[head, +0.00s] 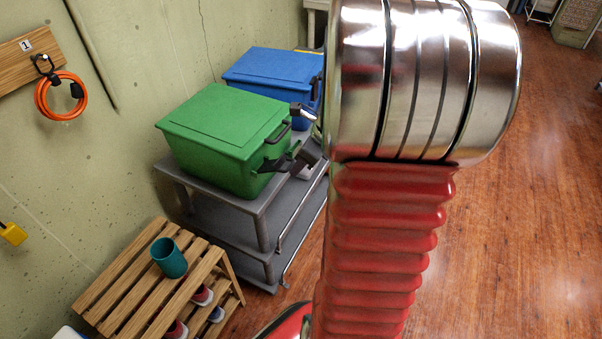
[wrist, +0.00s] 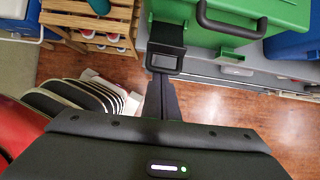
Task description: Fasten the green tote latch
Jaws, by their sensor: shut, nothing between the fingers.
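The green tote (head: 225,125) has its lid on and sits on the top shelf of a grey cart. It also shows at the top of the wrist view (wrist: 280,10), with a black handle (wrist: 232,28) on its front. The black latch (wrist: 165,38) juts out from the tote's front, left of the handle, with a square loop at its outer end. My gripper (wrist: 160,82) is shut and empty, its fingertips right by that loop; I cannot tell if they touch. In the head view my gripper (head: 306,156) is beside the latch (head: 272,164), partly hidden by my arm.
A blue tote (head: 265,72) stands behind the green one on the grey cart (head: 262,210). An orange cable (head: 60,97) hangs on the wall.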

